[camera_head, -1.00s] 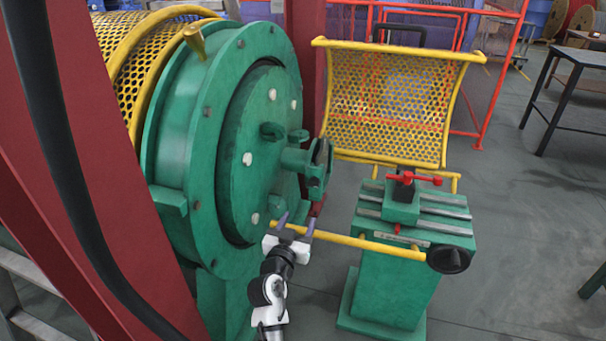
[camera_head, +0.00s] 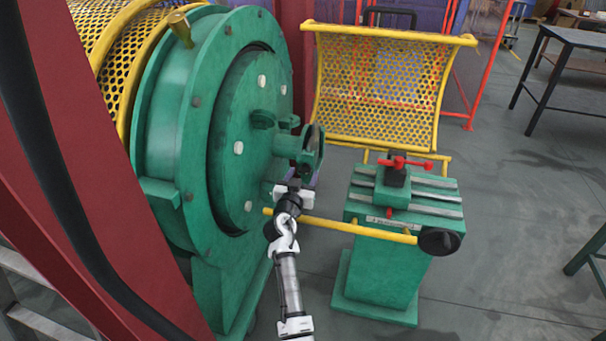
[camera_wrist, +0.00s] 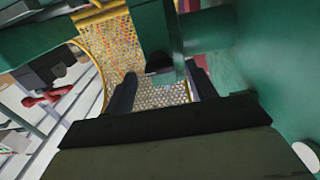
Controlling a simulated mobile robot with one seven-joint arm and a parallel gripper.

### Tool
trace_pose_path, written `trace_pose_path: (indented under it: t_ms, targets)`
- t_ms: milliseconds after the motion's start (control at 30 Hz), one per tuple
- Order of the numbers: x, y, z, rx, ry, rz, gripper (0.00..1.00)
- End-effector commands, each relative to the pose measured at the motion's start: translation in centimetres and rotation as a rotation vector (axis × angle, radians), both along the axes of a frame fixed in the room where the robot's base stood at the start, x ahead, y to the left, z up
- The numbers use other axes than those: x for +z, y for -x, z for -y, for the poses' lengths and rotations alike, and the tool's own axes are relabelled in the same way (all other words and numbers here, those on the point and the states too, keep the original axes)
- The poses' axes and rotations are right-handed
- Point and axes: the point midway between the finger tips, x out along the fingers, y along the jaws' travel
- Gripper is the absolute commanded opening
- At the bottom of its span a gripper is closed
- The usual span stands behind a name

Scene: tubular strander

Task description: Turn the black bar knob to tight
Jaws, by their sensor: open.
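A small black piece (camera_wrist: 159,62), which looks like the black bar knob, sits at the end of a green block (camera_wrist: 152,25) in the wrist view. It shows between and just beyond the fingertips of my gripper (camera_wrist: 163,82), which are apart with nothing clearly held. Whether a finger touches the knob I cannot tell. In the head view my gripper (camera_head: 301,180) is just below the green bracket (camera_head: 309,150) that sticks out from the round green drum face (camera_head: 240,140). The knob is too small and hidden there to make out clearly.
A yellow bar (camera_head: 345,226) runs close to my gripper's right towards a green stand (camera_head: 385,270). The stand carries a red-handled clamp (camera_head: 404,163) and a round black knob (camera_head: 439,241). A yellow mesh guard (camera_head: 385,85) stands behind. Open floor lies to the right.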

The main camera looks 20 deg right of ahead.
Motion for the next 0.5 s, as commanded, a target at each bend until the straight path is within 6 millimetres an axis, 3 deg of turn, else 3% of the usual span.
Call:
trace_pose_path:
  t_ms: [400, 500]
  targets:
    - [0.01, -0.70, 0.51, -0.001, 0.000, 0.000, 0.56]
    - [0.01, -0.70, 0.51, -0.001, 0.000, 0.000, 0.44]
